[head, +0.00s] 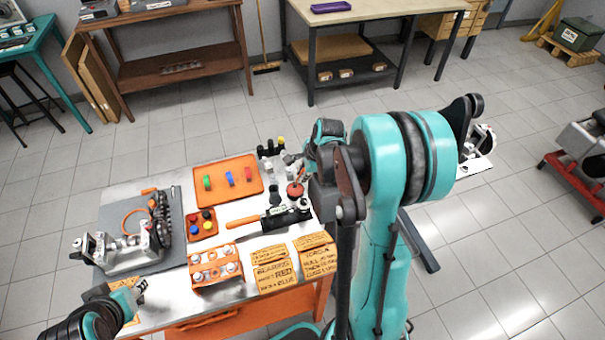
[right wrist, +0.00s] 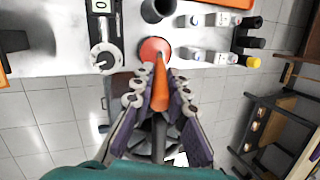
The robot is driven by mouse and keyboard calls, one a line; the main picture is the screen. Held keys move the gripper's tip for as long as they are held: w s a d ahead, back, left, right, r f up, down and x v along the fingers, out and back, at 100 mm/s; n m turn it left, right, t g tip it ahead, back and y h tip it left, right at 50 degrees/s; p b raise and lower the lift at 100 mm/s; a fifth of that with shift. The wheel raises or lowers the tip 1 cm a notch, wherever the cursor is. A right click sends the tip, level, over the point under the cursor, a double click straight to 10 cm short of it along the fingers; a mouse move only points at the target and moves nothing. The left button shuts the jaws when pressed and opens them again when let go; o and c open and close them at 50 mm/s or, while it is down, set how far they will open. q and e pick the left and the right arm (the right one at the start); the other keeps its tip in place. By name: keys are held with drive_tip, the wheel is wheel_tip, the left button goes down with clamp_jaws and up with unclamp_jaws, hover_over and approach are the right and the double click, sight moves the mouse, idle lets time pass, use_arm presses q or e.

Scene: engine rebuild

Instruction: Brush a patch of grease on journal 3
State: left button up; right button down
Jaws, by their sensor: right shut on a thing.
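My right gripper (right wrist: 160,85) is shut on an orange handle (right wrist: 161,88), likely the brush. The handle points at a round red-orange pot (right wrist: 152,47) at the table edge; I cannot tell whether its tip is inside. In the head view the right gripper (head: 299,171) is beside the same red pot (head: 295,190), partly hidden by my arm. A dark crankshaft (head: 160,218) lies on the grey mat (head: 115,212) at the left, beside a silver engine part (head: 135,255). Journal 3 cannot be singled out. My left gripper (head: 138,290) looks open and empty at the table's front left.
Small bottles (head: 270,148) stand near the right gripper.

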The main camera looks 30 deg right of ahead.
drive_tip(key=shift+f+b, duration=0.6)
drive_tip(key=shift+b, duration=0.05)
idle(1.8)
drive_tip(key=shift+r+p, duration=0.65)
drive_tip(key=shift+r, duration=0.15)
drive_tip(key=shift+r+p, duration=1.9)
drive_tip(key=shift+r, duration=0.8)
